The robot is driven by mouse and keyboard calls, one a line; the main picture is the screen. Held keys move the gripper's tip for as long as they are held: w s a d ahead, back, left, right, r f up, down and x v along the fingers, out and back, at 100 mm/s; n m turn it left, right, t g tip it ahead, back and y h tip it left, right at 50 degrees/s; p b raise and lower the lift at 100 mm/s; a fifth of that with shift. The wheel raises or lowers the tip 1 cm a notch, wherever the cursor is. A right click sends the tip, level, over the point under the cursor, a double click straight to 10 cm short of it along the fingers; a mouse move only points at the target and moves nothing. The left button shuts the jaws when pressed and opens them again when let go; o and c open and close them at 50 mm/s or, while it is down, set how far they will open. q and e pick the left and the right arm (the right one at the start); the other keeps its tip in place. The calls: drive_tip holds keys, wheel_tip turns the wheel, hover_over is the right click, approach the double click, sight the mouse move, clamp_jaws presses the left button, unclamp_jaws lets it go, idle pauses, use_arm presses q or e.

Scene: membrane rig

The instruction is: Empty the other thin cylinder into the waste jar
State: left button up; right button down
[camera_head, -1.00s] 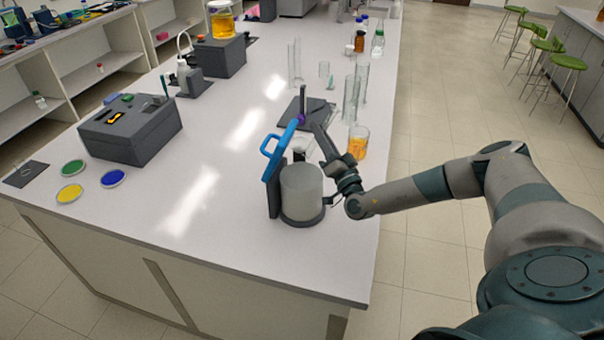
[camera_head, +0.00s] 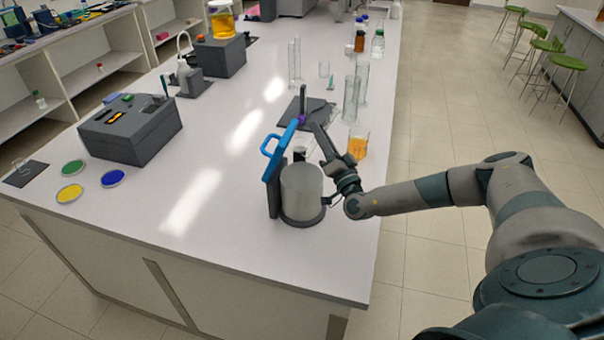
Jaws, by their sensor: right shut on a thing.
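My right gripper (camera_head: 315,128) reaches in from the right, above the bench behind the large pale jar. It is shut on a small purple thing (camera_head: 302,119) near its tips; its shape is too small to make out. Two thin clear glass cylinders (camera_head: 295,62) stand upright at the back. Two more clear cylinders, one of them nearer (camera_head: 351,99), stand upright to the right. I cannot tell which vessel is the waste jar; a large pale jar (camera_head: 302,192) stands at the front and a beaker with orange contents (camera_head: 358,142) is right of the gripper. My left gripper is not in view.
A dark grey plate (camera_head: 318,106) lies behind the gripper. A small empty beaker (camera_head: 324,69) stands farther back. A grey box (camera_head: 130,128) and coloured dishes (camera_head: 70,193) are at left. The bench's left middle is clear.

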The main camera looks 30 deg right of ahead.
drive_tip(key=shift+d+f, duration=0.1)
drive_tip(key=shift+d, duration=0.05)
drive_tip(key=shift+f+m+h, duration=0.15)
drive_tip(key=shift+m+h, duration=0.15)
drive_tip(key=shift+m, duration=0.3)
drive_tip(key=shift+d, duration=0.25)
